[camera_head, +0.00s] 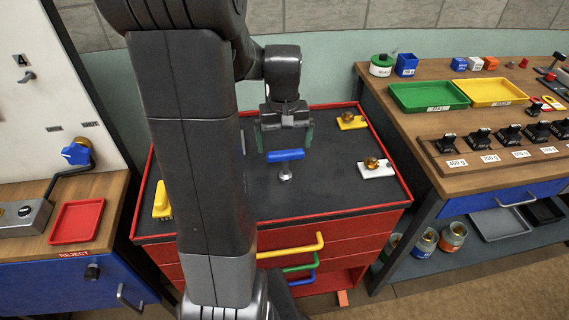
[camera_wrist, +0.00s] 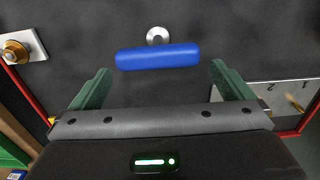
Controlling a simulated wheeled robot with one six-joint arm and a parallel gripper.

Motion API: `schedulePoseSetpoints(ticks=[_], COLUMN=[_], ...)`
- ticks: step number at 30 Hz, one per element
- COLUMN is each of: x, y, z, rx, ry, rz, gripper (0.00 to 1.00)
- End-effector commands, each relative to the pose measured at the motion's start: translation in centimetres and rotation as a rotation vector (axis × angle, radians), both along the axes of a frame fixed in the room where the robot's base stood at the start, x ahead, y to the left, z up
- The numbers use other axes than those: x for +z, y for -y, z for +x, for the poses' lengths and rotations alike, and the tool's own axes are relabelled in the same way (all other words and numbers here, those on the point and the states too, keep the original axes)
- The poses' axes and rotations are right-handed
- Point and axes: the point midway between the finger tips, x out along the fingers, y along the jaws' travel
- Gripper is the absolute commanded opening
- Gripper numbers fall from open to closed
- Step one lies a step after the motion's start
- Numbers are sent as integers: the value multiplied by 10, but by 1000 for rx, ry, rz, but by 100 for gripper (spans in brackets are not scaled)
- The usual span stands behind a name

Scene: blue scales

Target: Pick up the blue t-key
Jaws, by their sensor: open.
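A yellow block with a brass knob (camera_head: 351,121) and a white one (camera_head: 376,168) sit on the cabinet's right side. A yellow brush-like object (camera_head: 162,202) is at its left. Wooden benches with trays (camera_head: 430,96) flank the cabinet. The black top around the t-key is clear.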

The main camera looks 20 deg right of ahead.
Motion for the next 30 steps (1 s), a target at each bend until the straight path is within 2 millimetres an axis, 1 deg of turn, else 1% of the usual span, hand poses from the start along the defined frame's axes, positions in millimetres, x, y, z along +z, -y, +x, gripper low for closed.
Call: schedulePoseSetpoints(ticks=[1, 5, 8, 12, 15, 19, 25, 26, 30], x=[-6, -13, -23, -44, -57, -64, -65, -65, -64], y=[0, 0, 0, 0, 1, 1, 1, 1, 1], z=[0, -1, -4, -9, -8, -8, -8, -8, -8], rx=[0, 0, 0, 0, 1, 0, 0, 0, 0], ry=[-2, 0, -4, -5, -2, 0, 1, 1, 1], rz=[0, 0, 2, 2, 1, 0, 0, 0, 0], gripper=[100, 100, 100, 100, 100, 100, 100, 96, 69])
